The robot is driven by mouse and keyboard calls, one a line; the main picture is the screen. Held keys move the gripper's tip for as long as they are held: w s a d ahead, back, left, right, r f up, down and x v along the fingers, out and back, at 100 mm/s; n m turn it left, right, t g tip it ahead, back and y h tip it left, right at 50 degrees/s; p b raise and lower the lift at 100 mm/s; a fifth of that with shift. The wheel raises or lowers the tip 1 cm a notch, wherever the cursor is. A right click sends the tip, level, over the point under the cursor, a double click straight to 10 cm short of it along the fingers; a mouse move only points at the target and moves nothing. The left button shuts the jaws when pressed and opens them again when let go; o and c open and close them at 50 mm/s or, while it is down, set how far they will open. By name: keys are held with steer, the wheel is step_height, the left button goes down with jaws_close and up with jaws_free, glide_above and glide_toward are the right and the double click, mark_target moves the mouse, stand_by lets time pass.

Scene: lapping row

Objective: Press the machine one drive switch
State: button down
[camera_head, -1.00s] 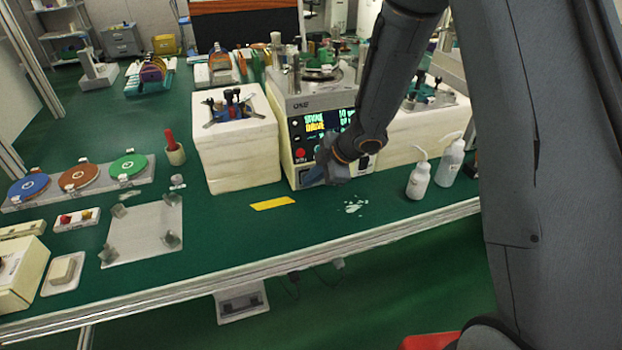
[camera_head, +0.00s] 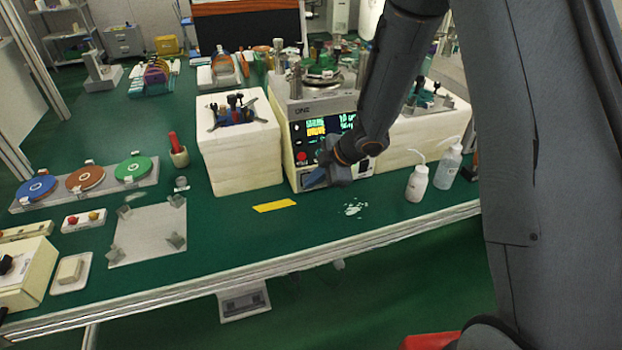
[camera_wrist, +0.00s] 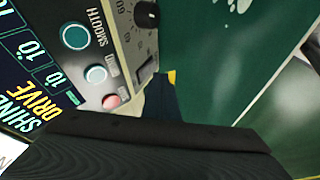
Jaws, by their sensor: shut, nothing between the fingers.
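Machine one (camera_head: 302,110), marked ONE, stands at the middle back of the bench. Its dark front panel carries a lit display (camera_head: 318,127) and a red button (camera_head: 301,157). In the wrist view, the display (camera_wrist: 28,95) shows the word DRIVE, beside a teal button (camera_wrist: 74,36), a paler button (camera_wrist: 96,74), a pink-red button (camera_wrist: 111,101) and a black knob (camera_wrist: 146,14). I cannot tell which control is the drive switch. My gripper (camera_head: 314,179) is shut and empty, low before the panel; its dark end (camera_wrist: 162,98) appears near the panel's edge. My arm hides the panel's right part.
A white block (camera_head: 240,165) stands left of the machine. Two white bottles (camera_head: 418,184) stand on the right. A yellow strip (camera_head: 274,205) and pale spill (camera_head: 355,208) lie in front. The bench's front edge (camera_head: 240,279) is below; the green surface between is mostly clear.

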steer(key=s+f+v, duration=0.1)
steer(key=s+v, duration=0.1)
steer(key=v, duration=0.9)
steer(key=shift+s+d+r+p, duration=0.25)
steer(key=shift+r+p, duration=0.1)
steer(key=shift+p, duration=0.1)
